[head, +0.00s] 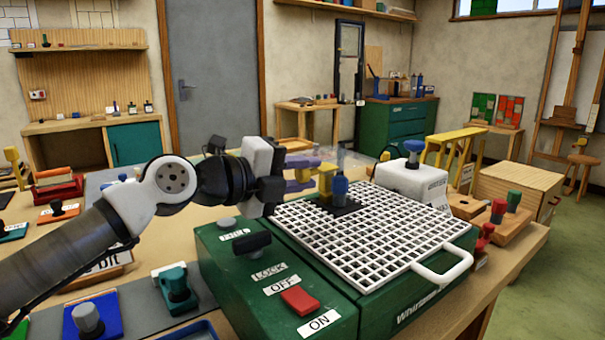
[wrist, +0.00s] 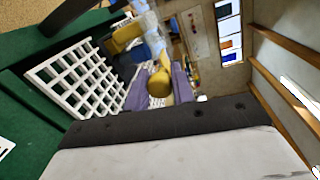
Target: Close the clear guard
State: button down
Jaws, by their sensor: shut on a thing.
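The machine is a green grinder (head: 285,310) with a white grid top (head: 400,250) on the bench. My gripper (head: 312,172), with purple fingers, is at the grid's back left, beside a blue upright part (head: 340,188). The fingers are shut on a yellow knob (wrist: 159,82), seen between them in the wrist view. A clear piece (head: 350,162), apparently the guard, shows faintly just behind the blue part. It also shows in the wrist view (wrist: 152,32), beyond the yellow knob. Its full outline and tilt are hard to make out.
A black knob (head: 251,243) and a red switch (head: 299,300) stand on the machine's left part. A white handle (head: 445,268) sticks out at the right front. A white box (head: 413,185) stands behind the grid. Tools crowd the bench at left.

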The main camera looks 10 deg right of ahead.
jog(key=c, duration=1.2)
grip_release()
jog(key=shift+f, duration=0.15)
jog(key=p+v, duration=0.1)
jog(key=v, duration=1.3)
jog(key=shift+f, duration=0.1)
